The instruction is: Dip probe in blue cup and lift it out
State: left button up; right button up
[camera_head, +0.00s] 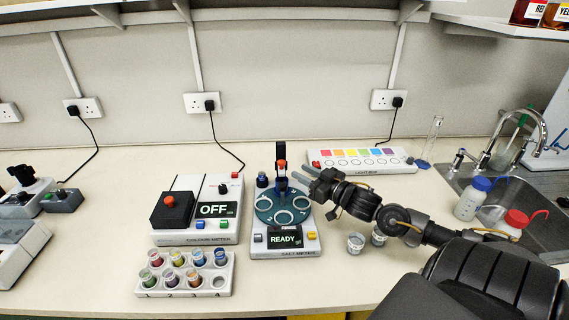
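The salt meter (285,246) stands mid-bench with its display reading READY. A dark upright post with a red-orange band and a blue lower part, apparently the probe (282,182), rises at the back of its round teal plate (265,207). The plate has several pale ring-shaped places. Small cups with coloured contents sit in a white rack (226,284) at the front left; a blue one (221,257) is at its back right. My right gripper (300,174) points left, just right of the probe; its fingertips are too small to read. My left gripper is out of view.
The colour meter (194,239), reading OFF, stands left of the salt meter. A light box (360,166) lies behind my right arm. Two clear cups (356,243) stand right of the salt meter. Bottles (468,204) and a sink are at the right.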

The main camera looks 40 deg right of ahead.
aim_at(284, 163)
jog(key=shift+w+a+p, duration=0.2)
jog(key=shift+w, duration=1.1)
jog(key=shift+w+a+p, duration=0.15)
jog(key=shift+w+p, duration=0.1)
jog(key=shift+w, duration=1)
jog(key=shift+w+a+p, duration=0.2)
jog(key=shift+w, duration=1.1)
grip_shut()
